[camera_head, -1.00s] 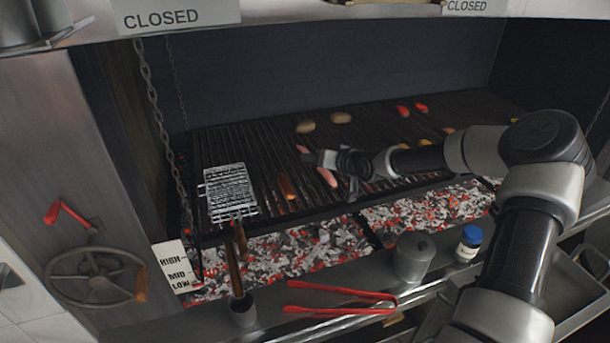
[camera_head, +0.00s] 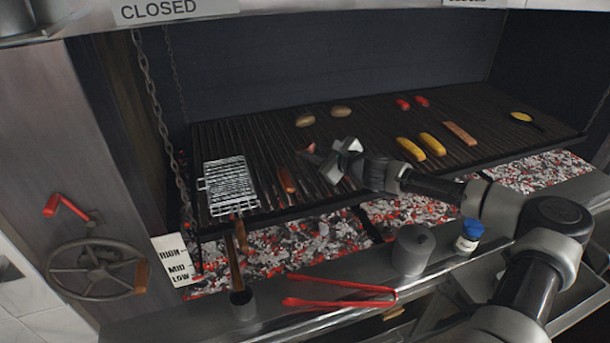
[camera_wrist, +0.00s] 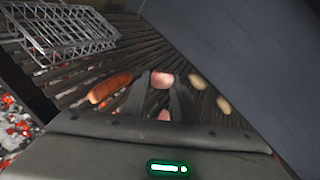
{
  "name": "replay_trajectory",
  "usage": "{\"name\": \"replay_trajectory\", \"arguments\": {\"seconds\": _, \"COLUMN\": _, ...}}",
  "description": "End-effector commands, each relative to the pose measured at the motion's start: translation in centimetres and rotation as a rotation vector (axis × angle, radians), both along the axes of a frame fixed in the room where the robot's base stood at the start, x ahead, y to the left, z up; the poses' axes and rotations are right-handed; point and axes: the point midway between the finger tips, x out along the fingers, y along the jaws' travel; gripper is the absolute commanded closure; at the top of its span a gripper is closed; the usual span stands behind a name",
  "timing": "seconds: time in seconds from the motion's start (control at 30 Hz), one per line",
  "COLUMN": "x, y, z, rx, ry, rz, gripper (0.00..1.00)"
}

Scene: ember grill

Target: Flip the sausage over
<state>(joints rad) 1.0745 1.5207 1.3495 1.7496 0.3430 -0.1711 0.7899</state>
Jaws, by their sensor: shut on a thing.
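A pale pink sausage (camera_head: 310,152) is held in my gripper (camera_head: 333,161) above the grill grate (camera_head: 268,145). In the head view only part of it shows, left of the fingers; the rest is hidden by them. In the wrist view the pink sausage (camera_wrist: 162,80) shows at the fingertips, with another bit of pink lower between the fingers. My gripper is shut on it. A browned sausage (camera_head: 287,180) lies on the grate to the left of my gripper, and it also shows in the wrist view (camera_wrist: 110,87).
A wire grill basket (camera_head: 230,186) lies on the left of the grate. Two potatoes (camera_head: 323,116), two red pieces (camera_head: 412,102) and two corn cobs (camera_head: 420,146) lie farther back and right. Red tongs (camera_head: 340,292), a metal canister (camera_head: 412,250) and a blue-capped jar (camera_head: 469,237) are on the front ledge.

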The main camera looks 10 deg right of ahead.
Motion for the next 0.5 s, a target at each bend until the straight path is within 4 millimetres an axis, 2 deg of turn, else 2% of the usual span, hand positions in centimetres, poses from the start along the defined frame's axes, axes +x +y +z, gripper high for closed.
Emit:
{"name": "replay_trajectory", "arguments": {"seconds": 0.1, "x": -0.1, "y": 0.5, "z": 0.3, "rx": 0.181, "ry": 0.118, "rz": -0.145, "gripper": 0.91}}
{"name": "replay_trajectory", "arguments": {"seconds": 0.3, "x": 0.0, "y": 1.0, "z": 0.7, "rx": 0.405, "ry": 0.27, "rz": -0.368, "gripper": 0.91}}
{"name": "replay_trajectory", "arguments": {"seconds": 0.33, "x": 0.3, "y": 0.8, "z": -0.4, "rx": 0.4, "ry": 0.268, "rz": -0.368, "gripper": 0.91}}
{"name": "replay_trajectory", "arguments": {"seconds": 0.5, "x": 1.5, "y": 1.1, "z": -2.5, "rx": 0.391, "ry": 0.261, "rz": -0.362, "gripper": 0.91}}
